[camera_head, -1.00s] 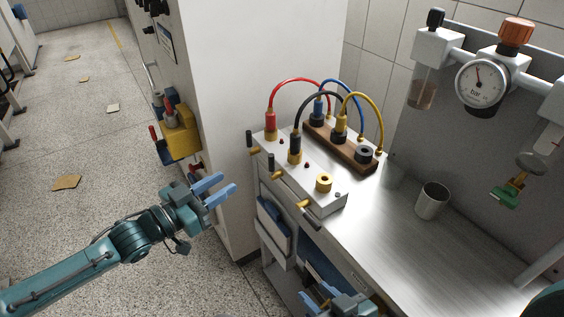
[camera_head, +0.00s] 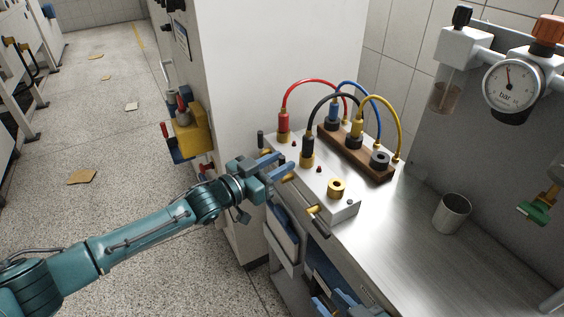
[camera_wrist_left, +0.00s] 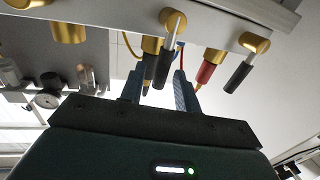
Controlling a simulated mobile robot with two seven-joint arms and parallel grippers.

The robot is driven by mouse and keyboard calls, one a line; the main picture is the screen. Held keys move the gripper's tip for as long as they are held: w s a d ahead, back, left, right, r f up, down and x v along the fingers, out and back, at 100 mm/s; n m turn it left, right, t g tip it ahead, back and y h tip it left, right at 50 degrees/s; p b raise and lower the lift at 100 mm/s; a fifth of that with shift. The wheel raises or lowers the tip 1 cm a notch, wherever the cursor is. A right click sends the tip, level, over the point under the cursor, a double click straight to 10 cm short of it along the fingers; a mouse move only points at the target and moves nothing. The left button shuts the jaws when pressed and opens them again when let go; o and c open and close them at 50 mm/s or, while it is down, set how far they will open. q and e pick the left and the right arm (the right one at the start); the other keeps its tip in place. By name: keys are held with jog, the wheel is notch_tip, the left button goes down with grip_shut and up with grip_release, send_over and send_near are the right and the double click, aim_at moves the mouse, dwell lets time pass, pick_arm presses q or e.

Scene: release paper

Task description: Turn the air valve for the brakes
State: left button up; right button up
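A white manifold block (camera_head: 338,208) on the bench has small brass valves with black lever handles along its front. The far valve's handle (camera_head: 261,139) stands up; the near valve (camera_head: 318,214) has its handle angled downward. The middle valve is mostly hidden by my left gripper in the head view. My left gripper (camera_head: 285,164) is open at the manifold's front. In the left wrist view, the middle black handle (camera_wrist_left: 164,64) shows between the two open fingers (camera_wrist_left: 158,80); contact cannot be told. The right gripper (camera_head: 342,303) is at the bottom edge, its opening unclear.
A metal cup (camera_head: 452,213) stands on the bench. A pressure gauge (camera_head: 512,87) is on the back panel. A yellow box (camera_head: 190,136) hangs on the cabinet side.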

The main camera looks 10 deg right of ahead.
pick_arm(q)
jog(key=shift+w+d, duration=0.4)
jog(key=shift+d, duration=0.2)
jog(key=shift+c, duration=0.4)
grip_shut()
